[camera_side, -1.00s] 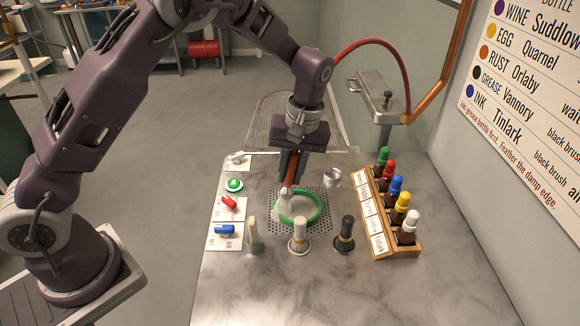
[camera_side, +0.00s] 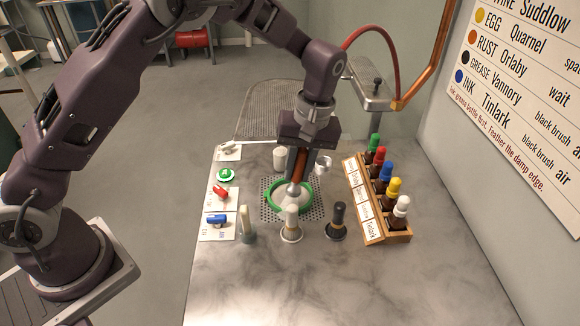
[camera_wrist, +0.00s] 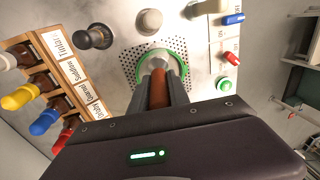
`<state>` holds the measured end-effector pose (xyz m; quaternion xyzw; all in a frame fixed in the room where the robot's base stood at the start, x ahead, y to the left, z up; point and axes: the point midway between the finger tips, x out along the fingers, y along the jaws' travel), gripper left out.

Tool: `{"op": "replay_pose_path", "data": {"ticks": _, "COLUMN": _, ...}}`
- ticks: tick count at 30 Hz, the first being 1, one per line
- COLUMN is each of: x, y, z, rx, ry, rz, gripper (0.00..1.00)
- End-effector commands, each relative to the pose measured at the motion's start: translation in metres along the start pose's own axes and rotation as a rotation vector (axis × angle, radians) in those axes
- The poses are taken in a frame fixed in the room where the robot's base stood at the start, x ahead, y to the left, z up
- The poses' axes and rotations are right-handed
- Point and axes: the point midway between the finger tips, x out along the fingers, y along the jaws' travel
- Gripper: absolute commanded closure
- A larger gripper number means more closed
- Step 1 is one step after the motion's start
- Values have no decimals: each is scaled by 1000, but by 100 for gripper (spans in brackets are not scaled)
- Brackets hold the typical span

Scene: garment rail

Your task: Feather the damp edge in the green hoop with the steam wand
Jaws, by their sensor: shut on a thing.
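The green hoop (camera_side: 268,202) lies on a perforated plate and frames pale cloth. My gripper (camera_side: 299,170) is shut on the steam wand, pointing down over the hoop. The wand has a copper-brown handle (camera_side: 299,162) and a pale, wide nozzle (camera_side: 293,190). The nozzle is over the cloth inside the ring; whether it touches the cloth I cannot tell. In the wrist view the handle (camera_wrist: 159,92) runs between my fingers, and the nozzle covers much of the hoop (camera_wrist: 183,66). The damp edge cannot be made out.
A rack (camera_side: 372,225) of several capped bottles stands to the right. Three brushes, one black (camera_side: 337,220), stand in front of the hoop. A metal cup (camera_side: 323,165) and white pot (camera_side: 280,158) stand behind. Red (camera_side: 220,191) and blue (camera_side: 217,219) switches lie left. The front counter is clear.

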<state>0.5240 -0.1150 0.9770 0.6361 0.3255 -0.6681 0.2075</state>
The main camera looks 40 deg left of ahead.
Motion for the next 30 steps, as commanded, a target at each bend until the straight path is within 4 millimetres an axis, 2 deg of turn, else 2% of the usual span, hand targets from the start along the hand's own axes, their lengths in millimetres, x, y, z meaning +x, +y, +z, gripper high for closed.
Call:
{"op": "replay_pose_path", "data": {"ticks": 13, "x": -4, "y": 5, "z": 2, "rx": 0, "ry": 0, "rz": 0, "gripper": 100}}
{"op": "replay_pose_path", "data": {"ticks": 27, "x": -62, "y": -5, "z": 0, "rx": 0, "ry": 1, "rz": 2, "gripper": 100}}
{"op": "replay_pose_path", "data": {"ticks": 30, "x": -69, "y": -6, "z": 0, "rx": 0, "ry": 0, "rz": 0, "gripper": 100}}
